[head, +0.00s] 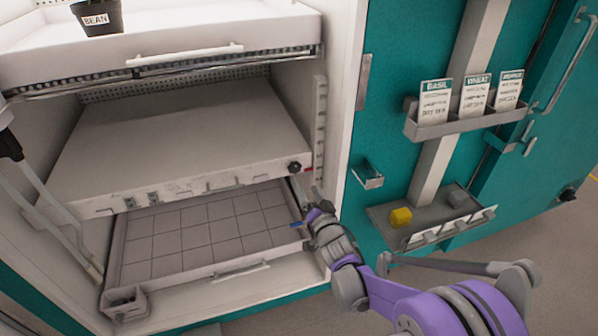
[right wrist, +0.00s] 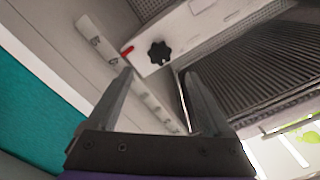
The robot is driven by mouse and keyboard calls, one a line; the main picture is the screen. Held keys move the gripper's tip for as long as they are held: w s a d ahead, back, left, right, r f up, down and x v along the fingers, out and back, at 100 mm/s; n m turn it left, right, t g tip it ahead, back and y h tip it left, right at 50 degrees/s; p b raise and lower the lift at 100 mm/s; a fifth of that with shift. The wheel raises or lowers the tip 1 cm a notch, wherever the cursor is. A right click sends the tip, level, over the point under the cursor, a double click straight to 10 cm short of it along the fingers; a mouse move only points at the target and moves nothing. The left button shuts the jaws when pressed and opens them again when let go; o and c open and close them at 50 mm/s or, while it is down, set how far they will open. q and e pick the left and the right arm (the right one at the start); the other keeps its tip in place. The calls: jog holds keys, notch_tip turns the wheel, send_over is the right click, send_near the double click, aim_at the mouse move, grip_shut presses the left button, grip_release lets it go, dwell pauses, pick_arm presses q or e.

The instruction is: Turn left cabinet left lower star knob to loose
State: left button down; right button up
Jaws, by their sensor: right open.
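A black star knob (head: 295,167) sits at the right end of the front edge of the lower shelf in the white cabinet. In the right wrist view, the star knob (right wrist: 160,53) is beyond the fingertips, with a red mark beside it. I cannot tell whether it is the task's left lower knob; no star knob is clear at the shelf's left end. My right gripper (head: 306,187) is open, just below the knob and apart from it. In the wrist view, the space between its fingers (right wrist: 158,80) is empty. My left gripper cannot be made out for sure.
A gridded tray (head: 190,237) lies below the lower shelf (head: 180,130). The upper tray (head: 150,40) holds a pot labelled BEAN (head: 97,17). Cabinet wall stands close right.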

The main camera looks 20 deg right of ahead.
aim_at(296, 169)
jog(key=w+b, duration=0.1)
jog(key=w, duration=0.7)
jog(key=shift+w+a, duration=0.15)
jog(key=shift+w, duration=0.25)
grip_shut()
